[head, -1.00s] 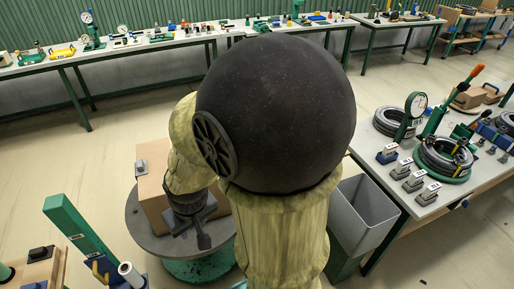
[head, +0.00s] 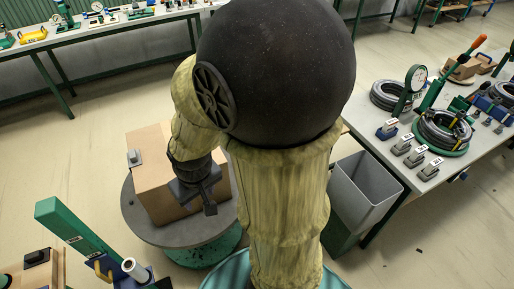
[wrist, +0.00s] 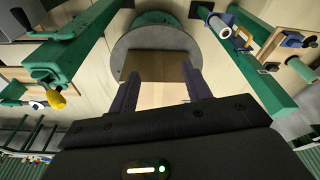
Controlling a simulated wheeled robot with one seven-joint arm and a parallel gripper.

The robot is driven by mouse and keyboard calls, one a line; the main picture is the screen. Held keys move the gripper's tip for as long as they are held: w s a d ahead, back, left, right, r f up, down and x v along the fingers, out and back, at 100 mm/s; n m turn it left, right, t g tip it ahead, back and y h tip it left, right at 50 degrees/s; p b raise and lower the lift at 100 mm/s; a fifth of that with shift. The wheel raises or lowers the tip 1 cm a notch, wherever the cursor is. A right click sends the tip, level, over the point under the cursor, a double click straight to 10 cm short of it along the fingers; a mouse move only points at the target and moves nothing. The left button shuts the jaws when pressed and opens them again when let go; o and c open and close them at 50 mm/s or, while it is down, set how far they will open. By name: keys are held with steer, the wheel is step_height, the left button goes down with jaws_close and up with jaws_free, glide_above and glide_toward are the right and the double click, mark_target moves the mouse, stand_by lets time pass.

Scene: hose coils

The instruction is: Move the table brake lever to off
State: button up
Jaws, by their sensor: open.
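A round grey turntable (head: 150,228) on a green base stands left of centre in the head view, with a cardboard box (head: 150,190) on it. In the wrist view the turntable (wrist: 135,42) is at the top, with the box (wrist: 150,65) beyond my fingertips. My gripper (head: 209,203) is above the box's right side. The wrist view shows its two dark fingers (wrist: 160,80) apart with nothing between them. I cannot make out a brake lever for certain. A green part with a yellow knob (wrist: 55,98) is at the left of the wrist view.
A green post (head: 70,228) and a white roll (head: 134,270) stand at front left. A grey bin (head: 362,190) is right of my arm. The right bench (head: 385,155) carries hose coils (head: 443,132), a gauge (head: 415,78) and small blocks. Open floor lies behind the turntable.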

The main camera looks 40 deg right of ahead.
steer(key=d+f+n+g+h+b, duration=0.4)
steer(key=d+f+n+g+h, duration=0.2)
steer(key=f+n+h, duration=0.3)
steer(key=w+d+r+n+t+h+b, duration=0.1)
steer(key=w+r+n+t+h+b, duration=0.1)
steer(key=w+n+h, duration=0.6)
steer(key=shift+w+d+r+n+h, duration=0.3)
steer(key=shift+w+h, duration=0.1)
steer(key=shift+w, duration=0.15)
steer(key=d+p, duration=0.1)
steer(key=d, duration=0.4)
steer(key=s+d+p, duration=0.1)
steer(key=d, duration=0.5)
steer(key=d+p, duration=0.1)
steer(key=d, duration=0.4)
steer(key=shift+s+d+p, duration=0.15)
steer(key=shift+s+p, duration=0.15)
steer(key=shift+p, duration=0.05)
steer(key=shift+d+f, duration=0.1)
steer(key=shift+d, duration=0.45)
